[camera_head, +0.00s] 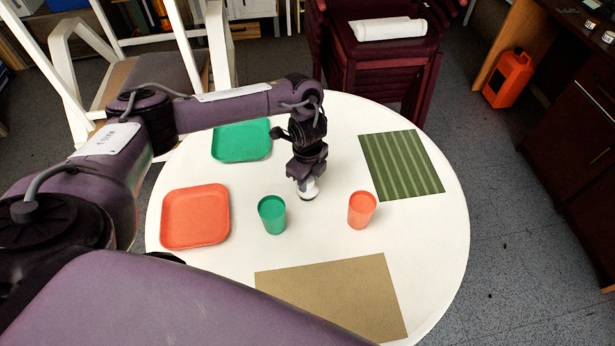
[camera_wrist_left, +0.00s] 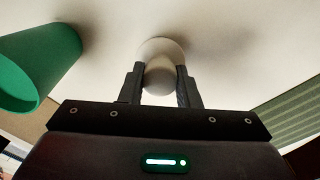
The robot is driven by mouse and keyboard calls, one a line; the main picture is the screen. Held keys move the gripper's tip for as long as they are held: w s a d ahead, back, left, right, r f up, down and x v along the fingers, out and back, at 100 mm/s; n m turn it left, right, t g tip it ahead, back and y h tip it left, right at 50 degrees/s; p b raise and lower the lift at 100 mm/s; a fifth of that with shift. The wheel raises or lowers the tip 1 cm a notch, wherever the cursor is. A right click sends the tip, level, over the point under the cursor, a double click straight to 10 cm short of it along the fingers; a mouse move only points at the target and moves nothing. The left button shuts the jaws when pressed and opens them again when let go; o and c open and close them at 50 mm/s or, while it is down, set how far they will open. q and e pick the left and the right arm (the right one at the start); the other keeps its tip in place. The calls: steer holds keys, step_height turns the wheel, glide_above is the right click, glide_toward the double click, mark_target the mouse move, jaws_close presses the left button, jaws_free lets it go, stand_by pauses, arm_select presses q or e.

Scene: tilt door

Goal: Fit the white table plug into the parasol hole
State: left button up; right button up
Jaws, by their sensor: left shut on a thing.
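The white plug (camera_head: 309,190) is at the middle of the round white table (camera_head: 330,245), under my left gripper (camera_head: 306,180). In the left wrist view the plug (camera_wrist_left: 160,60) shows a rounded knob between the two dark fingers and a wider round disc beyond it. My left gripper (camera_wrist_left: 160,85) is shut on the knob. The parasol hole is not visible; the gripper and plug cover the table's middle. I cannot tell whether the plug sits in the hole or just above it. My right gripper is not in view.
A green cup (camera_head: 272,214) stands close left of the plug and an orange cup (camera_head: 361,209) to its right. A green plate (camera_head: 241,140), an orange plate (camera_head: 195,216), a striped green mat (camera_head: 401,164) and a tan mat (camera_head: 335,297) lie around.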

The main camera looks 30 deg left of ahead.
arm_select(q)
steer(key=shift+f+b, duration=0.6)
steer(key=shift+f, duration=0.5)
steer(key=o, duration=1)
steer(key=shift+o, duration=0.2)
steer(key=shift+r, duration=0.15)
step_height(320, 180, up, 8)
steer(key=shift+f+p, duration=0.2)
steer(key=shift+p, duration=0.45)
steer(key=shift+r, duration=0.1)
